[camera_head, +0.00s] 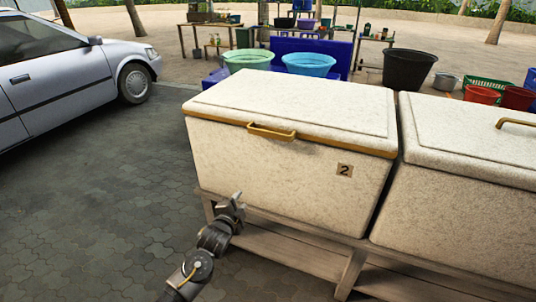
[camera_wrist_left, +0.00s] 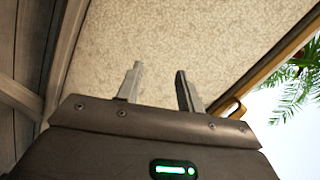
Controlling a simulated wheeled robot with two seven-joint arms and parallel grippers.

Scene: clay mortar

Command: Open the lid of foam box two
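Foam box two (camera_head: 290,165) is a speckled cream chest marked with a "2" tag (camera_head: 345,170), on a wooden stand. Its lid (camera_head: 290,100) is down and shut, with a brown-yellow front edge and a handle (camera_head: 271,131) at the front. My left gripper (camera_head: 232,203) is in front of the box's lower left front, below the handle. In the left wrist view its two fingers (camera_wrist_left: 158,88) are apart with nothing between them, and the box's front wall (camera_wrist_left: 185,40) is beyond. The handle (camera_wrist_left: 233,106) shows at the right there. My right gripper is not in view.
A second foam box (camera_head: 465,180) stands close on the right with a narrow gap. The wooden stand (camera_head: 290,252) runs under both boxes. A silver car (camera_head: 60,75) is at the left, and basins (camera_head: 310,64) stand behind. Paved ground at left front is clear.

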